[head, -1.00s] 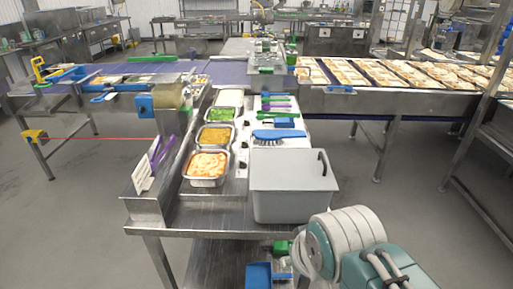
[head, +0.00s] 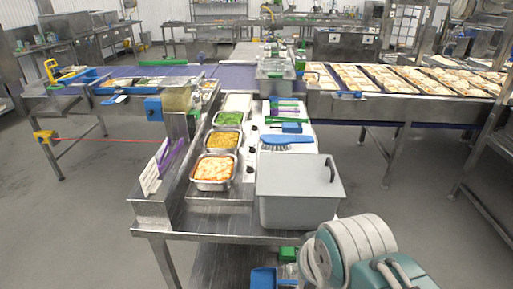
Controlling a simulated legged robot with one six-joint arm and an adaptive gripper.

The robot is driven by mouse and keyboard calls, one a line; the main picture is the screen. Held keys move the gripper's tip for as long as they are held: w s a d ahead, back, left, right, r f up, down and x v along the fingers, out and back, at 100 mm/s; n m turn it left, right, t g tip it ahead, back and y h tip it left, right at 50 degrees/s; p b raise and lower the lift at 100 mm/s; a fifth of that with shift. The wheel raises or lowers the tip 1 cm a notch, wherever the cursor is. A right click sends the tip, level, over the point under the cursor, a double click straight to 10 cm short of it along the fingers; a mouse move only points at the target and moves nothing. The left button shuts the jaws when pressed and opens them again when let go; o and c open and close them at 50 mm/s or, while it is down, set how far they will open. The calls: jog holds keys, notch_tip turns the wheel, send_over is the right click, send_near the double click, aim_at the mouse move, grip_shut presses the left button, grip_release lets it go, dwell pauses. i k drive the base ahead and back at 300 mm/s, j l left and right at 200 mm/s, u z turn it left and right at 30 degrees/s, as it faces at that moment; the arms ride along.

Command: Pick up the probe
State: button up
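I cannot pick out the probe for certain in the head view. Slim purple-handled items (head: 172,157) stand in a holder at the left edge of the steel table (head: 165,227), next to white cards (head: 152,177). Several coloured-handled utensils (head: 287,115) lie on a white surface further back. Part of my arm, with white rings and a teal housing, shows at the lower right. My gripper is not in view.
A large grey lidded box (head: 298,208) fills the table's front right. A blue brush (head: 287,139) lies behind it. Food trays (head: 213,186) line the left side. A conveyor (head: 400,107) with filled trays crosses behind. The grey floor (head: 80,220) at left is clear.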

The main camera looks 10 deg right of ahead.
aim_at(287, 127)
jog(key=z, duration=0.95)
jog(key=l+z, duration=0.1)
jog(key=l, duration=0.25)
jog(key=i+l+z, duration=0.15)
jog(key=l, duration=0.2)
jog(key=i+l+z, duration=0.1)
jog(key=l, duration=0.25)
jog(key=i+l+z, duration=0.1)
jog(key=l, duration=0.25)
jog(key=i+l, duration=0.25)
jog(key=i, duration=0.2)
jog(key=i+l, duration=0.2)
jog(key=i, duration=0.3)
jog(key=i+l, duration=0.25)
jog(key=i, duration=0.2)
jog(key=i+j+u, duration=0.1)
jog(key=i+u, duration=0.35)
jog(key=i+l+u, duration=0.1)
jog(key=i+u, duration=0.3)
jog(key=i+l+u, duration=0.25)
jog(key=i+u, duration=0.2)
jog(key=i, duration=0.15)
jog(key=i+j+u, duration=0.1)
jog(key=u, duration=0.3)
jog(key=i+u, duration=0.55)
jog(key=u, duration=0.2)
jog(key=i+l+u, duration=0.1)
jog(key=u, duration=0.25)
jog(key=i+u, duration=0.5)
jog(key=i, duration=0.15)
